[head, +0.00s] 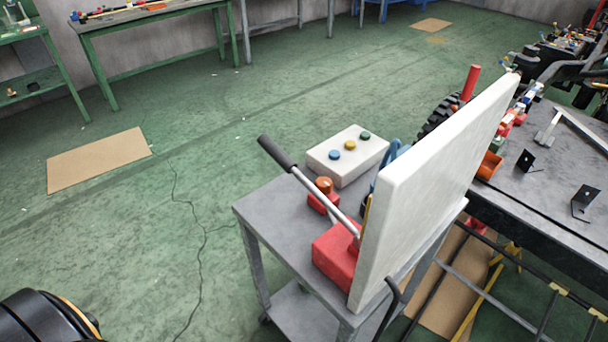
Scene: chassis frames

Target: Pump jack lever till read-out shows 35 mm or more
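The jack lever (322,202) is a steel rod with a black grip (275,152) at its upper left end. It slants up to the left from a red jack body (336,254) on a grey cart (272,208). A large pale upright panel (435,185) stands on the cart and hides part of the jack. No read-out figures can be seen; I cannot tell where the read-out is. Neither of my grippers is in view, and nothing touches the lever's grip.
A white box (340,168) with blue, yellow and green buttons and a small red block (320,203) with an orange-brown knob sit on the cart. A dark workbench (550,205) with black brackets stands right. A green table (140,18) stands at the back left. Floor left of the cart is open.

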